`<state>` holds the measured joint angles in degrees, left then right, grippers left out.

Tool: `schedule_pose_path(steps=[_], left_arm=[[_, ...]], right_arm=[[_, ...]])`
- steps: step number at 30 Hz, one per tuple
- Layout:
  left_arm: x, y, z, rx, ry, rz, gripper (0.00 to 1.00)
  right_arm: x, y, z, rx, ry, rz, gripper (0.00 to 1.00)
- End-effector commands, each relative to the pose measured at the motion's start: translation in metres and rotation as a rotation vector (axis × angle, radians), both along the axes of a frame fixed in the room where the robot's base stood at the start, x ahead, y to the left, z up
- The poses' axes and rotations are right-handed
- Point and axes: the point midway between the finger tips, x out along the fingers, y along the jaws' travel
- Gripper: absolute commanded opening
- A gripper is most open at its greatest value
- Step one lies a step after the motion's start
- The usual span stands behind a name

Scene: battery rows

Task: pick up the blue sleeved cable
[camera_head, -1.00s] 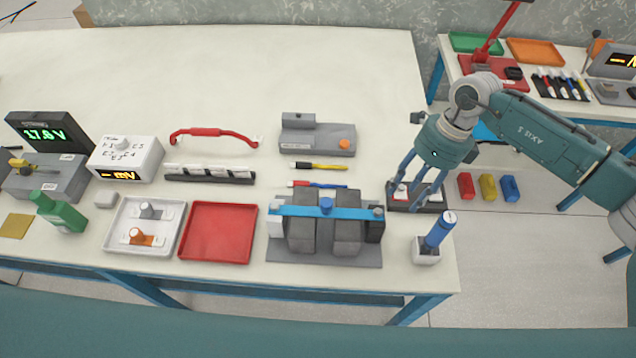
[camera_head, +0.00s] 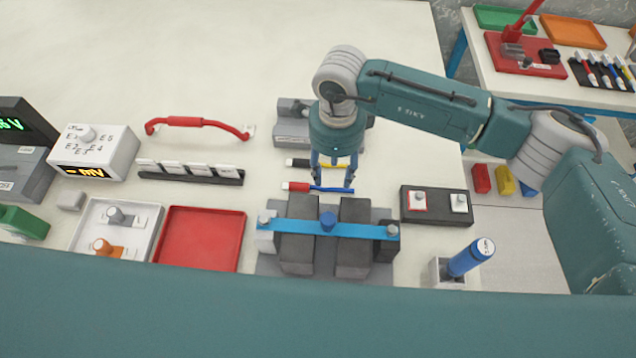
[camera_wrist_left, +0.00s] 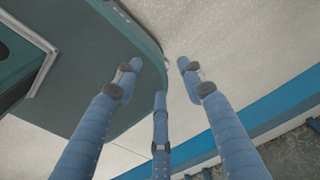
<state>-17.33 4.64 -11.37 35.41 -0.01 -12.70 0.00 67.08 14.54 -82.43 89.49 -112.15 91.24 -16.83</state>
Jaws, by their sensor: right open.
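The blue sleeved cable (camera_head: 328,189) lies on the white table, with a red part at its left end. It is just behind the grey fixture with the blue bar. My right gripper (camera_head: 333,186) points down over the cable, fingers spread and empty. Its fingertips overlap the blue part in the picture; I cannot tell whether they touch it. A similar cable with a yellow sleeve (camera_head: 343,165) lies just behind, partly hidden by the fingers. My left gripper (camera_wrist_left: 159,78) shows only in the left wrist view, with its fingers apart and nothing between them.
The fixture with a blue bar (camera_head: 354,231) stands close in front of the cable. A black block with two switches (camera_head: 436,219) is to the right, a red tray (camera_head: 202,238) to the left. A grey device (camera_head: 290,130) stands behind. The table's back is clear.

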Motion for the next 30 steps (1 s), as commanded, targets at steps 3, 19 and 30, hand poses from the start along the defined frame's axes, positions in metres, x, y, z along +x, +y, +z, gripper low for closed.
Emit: schedule_pose_path(steps=[3, 19, 30], left_arm=[[-0.018, 0.001, 0.004, 0.002, 0.024, 0.000, 0.40], [0.019, -0.003, 0.034, -0.005, -0.029, -0.001, 0.40], [0.000, -0.002, 0.032, -0.002, -0.001, -0.002, 0.40]], right_arm=[[0.000, 0.000, -0.012, 0.000, 0.001, -0.002, 0.45], [-0.003, -0.005, -0.068, 0.000, 0.000, -0.001, 0.45], [-0.002, -0.005, -0.070, 0.000, -0.001, -0.001, 0.15]])
